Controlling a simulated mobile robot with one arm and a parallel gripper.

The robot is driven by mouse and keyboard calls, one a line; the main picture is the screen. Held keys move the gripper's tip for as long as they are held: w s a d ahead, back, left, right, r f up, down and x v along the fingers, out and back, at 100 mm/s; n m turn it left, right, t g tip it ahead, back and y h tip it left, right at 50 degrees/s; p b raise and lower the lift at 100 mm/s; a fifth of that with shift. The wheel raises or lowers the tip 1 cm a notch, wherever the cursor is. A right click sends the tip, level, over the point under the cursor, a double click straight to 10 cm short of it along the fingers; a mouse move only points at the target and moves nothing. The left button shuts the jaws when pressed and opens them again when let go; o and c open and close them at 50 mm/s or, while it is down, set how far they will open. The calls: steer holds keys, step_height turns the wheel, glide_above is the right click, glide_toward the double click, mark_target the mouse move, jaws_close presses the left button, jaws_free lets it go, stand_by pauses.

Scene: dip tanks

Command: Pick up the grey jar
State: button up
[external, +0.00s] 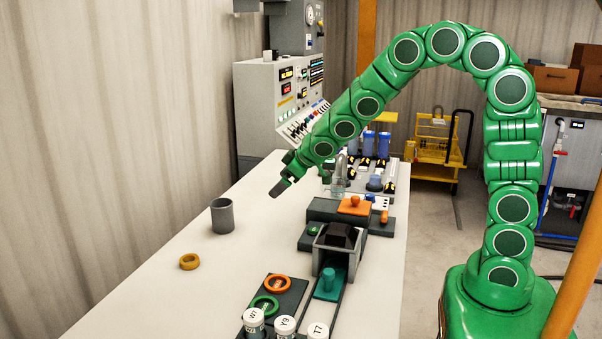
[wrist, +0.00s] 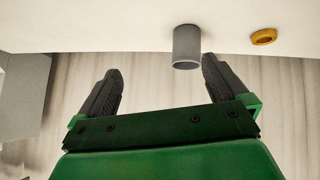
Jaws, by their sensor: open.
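The grey jar (external: 222,216) is an open-topped cylinder standing upright on the left part of the white table, in the external view. It also shows in the wrist view (wrist: 187,47), just beyond my right-hand fingertip. My gripper (external: 281,188) is above the table, to the right of the jar and apart from it. In the wrist view my gripper (wrist: 163,72) has its two dark fingers spread wide with nothing between them. Nothing hides the jar.
A yellow ring (external: 189,262) lies left of the jar, nearer the camera. A grey box with black contents (external: 322,262), orange and green rings and white-lidded jars (external: 285,325) stand along the right side. A control panel (external: 281,95) is at the back. The table around the jar is clear.

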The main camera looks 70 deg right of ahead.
steer(key=w+f+t+y, duration=0.1)
steer(key=w+f+t, duration=0.1)
steer(key=w, duration=0.4)
steer(key=n+t+y, duration=0.2)
steer(key=t+y, duration=0.1)
steer(key=y, duration=0.2)
glide_toward(210, 206)
steer(key=w+a+f, duration=0.1)
steer(key=w+a, duration=0.1)
steer(key=a, duration=0.2)
steer(key=shift+d+x, duration=0.15)
steer(key=shift+x, duration=1.45)
steer(key=shift+d+x, duration=0.1)
steer(key=shift+x, duration=1.5)
steer(key=shift+f, duration=0.15)
steer(key=c, duration=1)
steer(key=shift+r, duration=0.6)
steer(key=s+r, duration=0.4)
steer(key=s+a+r, duration=0.1)
steer(key=s+r, duration=0.3)
steer(key=s, duration=0.1)
steer(key=s+r, duration=0.4)
steer(key=s, duration=0.1)
steer(key=shift+a, duration=0.2)
